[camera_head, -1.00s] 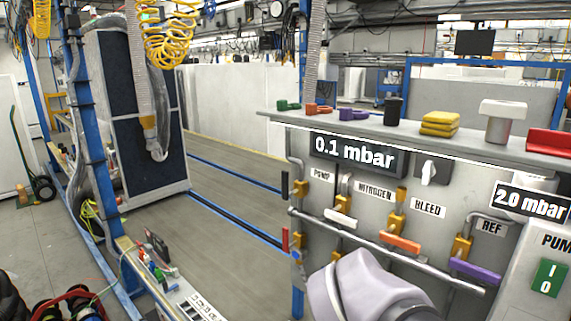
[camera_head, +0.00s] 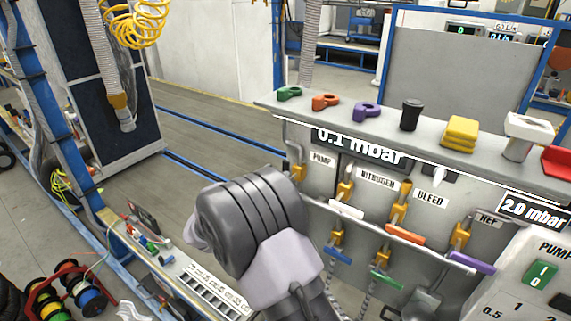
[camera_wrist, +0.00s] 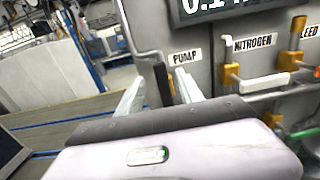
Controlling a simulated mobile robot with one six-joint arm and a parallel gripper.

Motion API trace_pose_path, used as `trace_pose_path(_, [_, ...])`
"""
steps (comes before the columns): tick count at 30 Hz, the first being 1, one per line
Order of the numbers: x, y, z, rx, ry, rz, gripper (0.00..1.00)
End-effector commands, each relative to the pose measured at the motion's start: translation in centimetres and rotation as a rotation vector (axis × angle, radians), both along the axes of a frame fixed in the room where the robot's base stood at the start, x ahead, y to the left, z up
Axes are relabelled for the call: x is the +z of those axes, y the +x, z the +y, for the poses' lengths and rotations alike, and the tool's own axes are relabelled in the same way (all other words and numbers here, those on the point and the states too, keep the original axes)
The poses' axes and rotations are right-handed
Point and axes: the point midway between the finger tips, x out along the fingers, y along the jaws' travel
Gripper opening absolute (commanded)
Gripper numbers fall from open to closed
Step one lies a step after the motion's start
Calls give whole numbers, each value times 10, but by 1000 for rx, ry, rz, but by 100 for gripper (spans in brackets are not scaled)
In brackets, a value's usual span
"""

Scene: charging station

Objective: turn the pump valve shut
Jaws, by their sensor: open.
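The PUMP label (camera_head: 321,159) is on the grey panel, with a yellow valve body (camera_head: 298,172) below and left of it. In the wrist view a dark upright handle (camera_wrist: 163,84) stands on the pipe beside the PUMP label (camera_wrist: 184,58). My gripper (camera_wrist: 160,92) is open, with one pale finger on each side of that handle; I cannot tell whether either finger touches it. In the head view my wrist hides the handle and the fingers. The display (camera_head: 360,147) above reads 0.1 mbar.
To the right are the nitrogen valve's white handle (camera_head: 346,209), the bleed valve's orange handle (camera_head: 404,234) and a purple handle (camera_head: 471,262). Loose coloured handles, such as a green one (camera_head: 289,93), lie on the shelf above. Floor left of the panel is open.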

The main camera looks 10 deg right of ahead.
Motion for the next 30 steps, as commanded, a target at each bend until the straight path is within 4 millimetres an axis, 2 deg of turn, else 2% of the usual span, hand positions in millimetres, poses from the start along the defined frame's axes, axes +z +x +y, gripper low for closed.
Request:
trace_pose_path(3, [0, 20, -21, -3, 1, 0, 44])
trace_pose_path(7, [0, 35, -36, -2, 1, 0, 44])
trace_pose_path(12, [0, 43, -43, 0, 1, 0, 44])
trace_pose_path(19, [0, 43, -44, 0, 1, 0, 44])
trace_pose_path(20, [0, 43, -44, 0, 1, 0, 40])
trace_pose_path(26, [0, 43, -44, 0, 1, 0, 0])
trace_pose_path(30, [0, 43, -44, 0, 1, 0, 0])
